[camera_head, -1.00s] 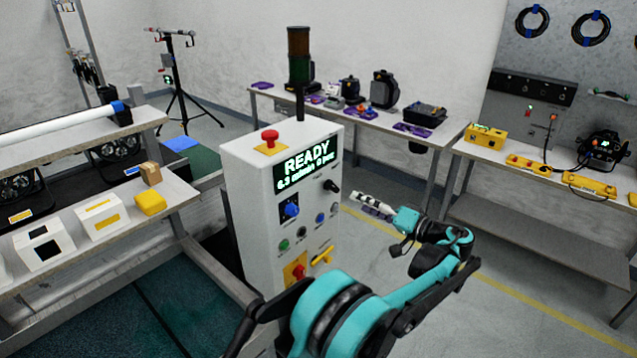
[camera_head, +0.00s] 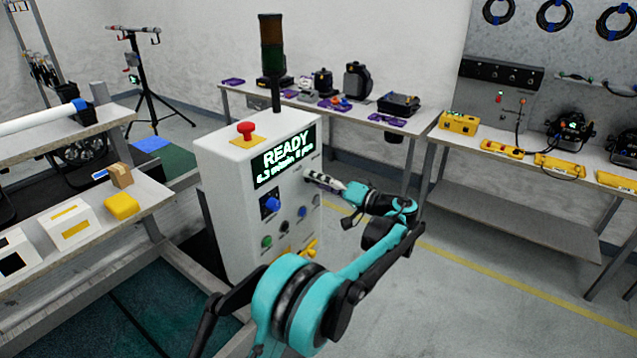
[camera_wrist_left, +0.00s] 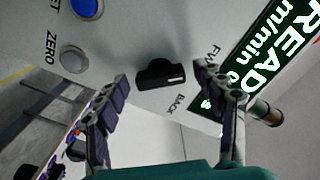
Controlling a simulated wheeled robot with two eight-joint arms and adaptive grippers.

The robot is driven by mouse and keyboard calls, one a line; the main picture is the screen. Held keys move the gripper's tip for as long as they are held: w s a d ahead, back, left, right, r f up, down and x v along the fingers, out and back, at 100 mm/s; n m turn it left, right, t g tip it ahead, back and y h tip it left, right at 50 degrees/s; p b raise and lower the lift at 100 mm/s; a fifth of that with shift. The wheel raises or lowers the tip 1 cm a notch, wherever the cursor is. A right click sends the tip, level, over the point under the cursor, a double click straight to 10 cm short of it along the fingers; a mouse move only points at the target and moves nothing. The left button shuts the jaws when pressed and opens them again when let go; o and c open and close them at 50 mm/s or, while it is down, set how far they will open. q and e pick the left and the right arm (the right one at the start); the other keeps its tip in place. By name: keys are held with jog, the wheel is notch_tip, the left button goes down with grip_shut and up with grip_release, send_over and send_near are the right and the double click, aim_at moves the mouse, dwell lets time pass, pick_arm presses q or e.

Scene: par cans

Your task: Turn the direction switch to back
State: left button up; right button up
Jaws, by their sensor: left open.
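The direction switch (camera_wrist_left: 162,74) is a black knob with a white mark, on the pale control panel (camera_wrist_left: 125,40). It sits near the printed words FWD and BACK in the left wrist view. The mark faces right in that picture; I cannot tell which word it points at. My left gripper (camera_wrist_left: 161,77) is open, its dark fingers on either side of the knob; contact is not clear. My right gripper is not in view.
A shelf with boxes (camera_head: 70,222) stands left. A workbench (camera_head: 520,165) stands right, with clear floor before it.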

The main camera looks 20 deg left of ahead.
pick_arm(q)
jog(key=c, duration=1.2)
jog(key=shift+o, duration=0.2)
jog(key=shift+m+p, duration=1.9)
jog(key=shift+m, duration=6)
